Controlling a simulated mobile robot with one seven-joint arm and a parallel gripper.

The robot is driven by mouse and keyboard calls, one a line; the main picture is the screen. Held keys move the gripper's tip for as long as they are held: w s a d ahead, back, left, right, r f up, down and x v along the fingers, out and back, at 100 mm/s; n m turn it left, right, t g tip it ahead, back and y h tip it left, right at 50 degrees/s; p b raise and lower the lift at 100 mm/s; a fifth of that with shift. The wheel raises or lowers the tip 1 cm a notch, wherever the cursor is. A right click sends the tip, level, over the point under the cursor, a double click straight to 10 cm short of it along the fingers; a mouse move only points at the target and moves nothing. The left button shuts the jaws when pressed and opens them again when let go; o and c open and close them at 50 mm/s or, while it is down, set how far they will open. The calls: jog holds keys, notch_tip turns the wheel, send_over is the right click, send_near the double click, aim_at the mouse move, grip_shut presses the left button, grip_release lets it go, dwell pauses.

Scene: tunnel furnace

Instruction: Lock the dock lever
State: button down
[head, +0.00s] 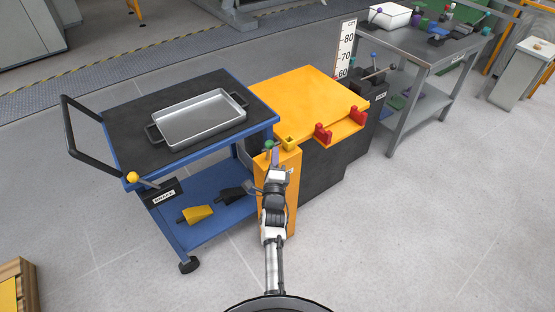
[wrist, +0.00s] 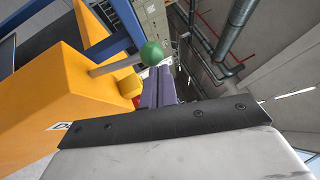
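The dock lever shows in the wrist view as a green ball knob (wrist: 151,53) on a grey rod (wrist: 112,67). The rod sticks out sideways from a yellow-orange post (wrist: 55,100). In the head view the green knob (head: 268,144) is near the top of that post (head: 291,205), which my arm partly covers. My gripper (head: 275,156) is just beside the knob. In the wrist view its purple fingers (wrist: 160,86) lie close together, shut, with nothing seen between them. The knob is just beyond their tips; I cannot tell if they touch.
A blue cart (head: 110,130) carries a grey metal tray (head: 200,122). Its brake lever has a yellow knob (head: 132,178). Yellow (head: 195,214) and black wedges lie on its lower shelf. A yellow-topped dock (head: 305,98) with red brackets (head: 323,133) adjoins it. Floor at front right is clear.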

aim_at(267, 144)
jog(key=shift+w+a+r, duration=0.45)
jog(key=shift+w+r, duration=0.05)
jog(key=shift+w, duration=0.15)
jog(key=shift+w+a+r, duration=0.45)
jog(key=shift+w+r, duration=0.05)
jog(key=shift+w, duration=0.1)
jog(key=shift+w+a+r, duration=0.15)
jog(key=shift+w+a, duration=0.3)
jog(key=shift+w, duration=0.15)
jog(key=shift+w+a, duration=0.4)
jog(key=shift+w, duration=0.2)
jog(key=shift+w+a, duration=0.4)
jog(key=shift+w, duration=0.2)
jog(key=shift+r, duration=0.1)
